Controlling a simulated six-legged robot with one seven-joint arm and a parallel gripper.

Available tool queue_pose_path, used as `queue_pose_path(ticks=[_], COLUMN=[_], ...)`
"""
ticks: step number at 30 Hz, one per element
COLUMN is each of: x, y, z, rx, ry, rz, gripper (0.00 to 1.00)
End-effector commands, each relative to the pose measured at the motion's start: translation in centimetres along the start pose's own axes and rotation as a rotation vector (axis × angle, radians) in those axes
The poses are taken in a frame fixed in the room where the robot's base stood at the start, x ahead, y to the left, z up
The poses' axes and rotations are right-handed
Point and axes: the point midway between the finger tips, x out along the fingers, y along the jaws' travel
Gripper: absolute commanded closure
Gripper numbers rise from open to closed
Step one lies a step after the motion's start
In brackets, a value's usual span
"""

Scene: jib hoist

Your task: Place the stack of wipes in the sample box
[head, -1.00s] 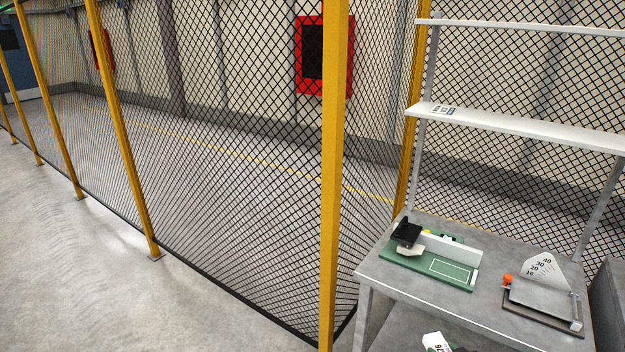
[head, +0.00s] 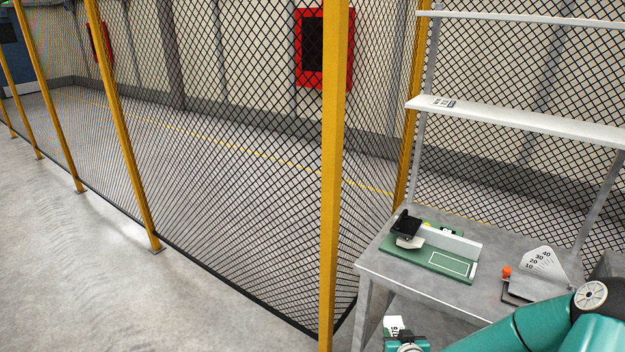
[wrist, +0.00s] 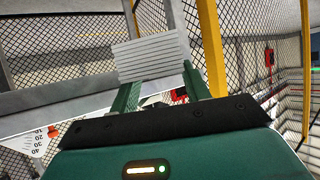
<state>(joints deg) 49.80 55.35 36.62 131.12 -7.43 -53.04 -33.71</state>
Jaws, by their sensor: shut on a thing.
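My gripper (wrist: 158,80) is shut on the stack of wipes (wrist: 152,57), a white block with layered edges, held between two green fingers in the wrist view. In the head view, my teal wrist (head: 405,344) is at the bottom edge, in front of the bench. A white piece with dark print (head: 394,325) shows just above it; I cannot tell if it is the stack. The fingers are hidden there. I cannot make out a sample box in either view.
A grey bench (head: 390,279) carries a green board (head: 415,262) with a black-topped device and a white strip. A white number gauge (head: 541,262) with an orange knob stands to the right. White shelves (head: 520,121) rise behind. Yellow posts (head: 334,180) and mesh fence stand left.

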Motion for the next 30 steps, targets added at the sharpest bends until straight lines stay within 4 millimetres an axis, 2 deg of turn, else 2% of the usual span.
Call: queue_pose_path(ticks=[1, 6, 12, 17, 30], x=[0.1, 0.1, -0.3, -0.4, -0.5], y=[-1.3, -4.7, -7.5, -8.3, -8.0], z=[-0.4, -1.2, -1.9, -2.0, -2.0], rx=[-0.008, -0.006, -0.006, -0.009, -0.006], ry=[0.002, 0.002, -0.001, -0.001, -0.001], rz=[-0.005, -0.004, -0.009, -0.013, -0.011], gripper=[0.81, 0.81, 0.81, 0.81, 0.81])
